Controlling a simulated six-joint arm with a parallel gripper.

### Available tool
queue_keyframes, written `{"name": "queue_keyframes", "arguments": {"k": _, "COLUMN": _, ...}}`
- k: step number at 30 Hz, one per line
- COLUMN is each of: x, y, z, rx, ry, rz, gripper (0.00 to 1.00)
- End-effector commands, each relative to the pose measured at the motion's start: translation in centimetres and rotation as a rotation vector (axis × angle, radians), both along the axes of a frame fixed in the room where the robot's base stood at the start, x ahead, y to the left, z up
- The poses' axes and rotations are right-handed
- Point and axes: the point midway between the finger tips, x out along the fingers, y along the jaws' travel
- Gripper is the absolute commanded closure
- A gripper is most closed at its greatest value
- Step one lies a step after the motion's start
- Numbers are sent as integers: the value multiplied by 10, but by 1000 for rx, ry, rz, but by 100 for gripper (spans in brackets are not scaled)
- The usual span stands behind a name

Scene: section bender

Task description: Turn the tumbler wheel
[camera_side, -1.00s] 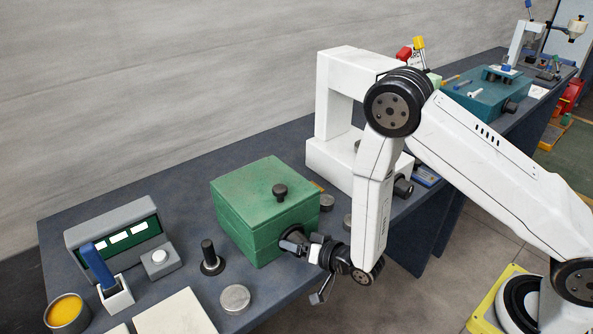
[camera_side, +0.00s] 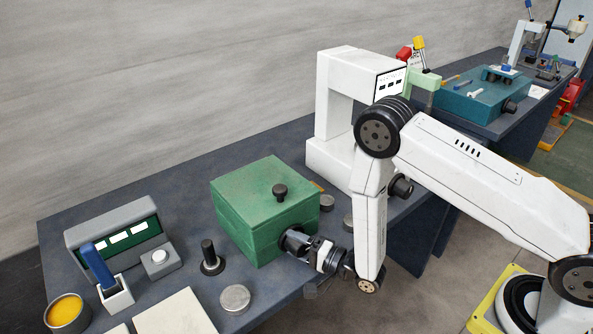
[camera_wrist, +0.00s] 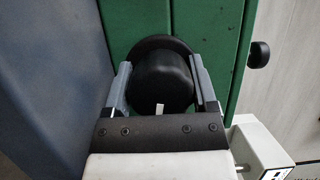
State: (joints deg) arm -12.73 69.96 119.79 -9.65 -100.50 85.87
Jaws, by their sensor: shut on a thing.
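The green box (camera_side: 262,205) stands on the bench with a small black knob (camera_side: 280,191) on its lid. The tumbler wheel is a black round knob on the box's front face; it fills the middle of the wrist view (camera_wrist: 162,82) and has a white mark on its near face. My gripper (camera_side: 293,240) is at this face in the side view. In the wrist view its two grey fingers (camera_wrist: 160,90) lie on either side of the wheel and are shut on it.
A short black post (camera_side: 210,257) and a grey disc (camera_side: 235,298) stand left of my gripper. A grey panel unit (camera_side: 118,236), a blue-handled tool in a white holder (camera_side: 117,297) and a yellow-filled pot (camera_side: 66,311) are further left. A white press frame (camera_side: 335,110) stands behind my arm.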

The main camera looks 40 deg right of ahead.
Motion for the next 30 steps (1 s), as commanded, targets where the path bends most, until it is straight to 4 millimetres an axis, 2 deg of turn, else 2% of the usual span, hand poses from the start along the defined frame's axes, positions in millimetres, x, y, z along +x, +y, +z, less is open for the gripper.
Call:
{"name": "queue_keyframes", "arguments": {"k": 9, "x": -1, "y": 0, "z": 0, "rx": 138, "ry": 1, "rz": -1, "gripper": 84}}
{"name": "queue_keyframes", "arguments": {"k": 24, "x": -1, "y": 0, "z": 0, "rx": 159, "ry": 1, "rz": -2, "gripper": 84}}
{"name": "queue_keyframes", "arguments": {"k": 25, "x": -1, "y": 0, "z": 0, "rx": 159, "ry": 1, "rz": -2, "gripper": 16}}
{"name": "queue_keyframes", "arguments": {"k": 27, "x": -1, "y": 0, "z": 0, "rx": 159, "ry": 1, "rz": -1, "gripper": 0}}
{"name": "queue_keyframes", "arguments": {"k": 30, "x": 0, "y": 0, "z": 0, "rx": 159, "ry": 1, "rz": -1, "gripper": 0}}
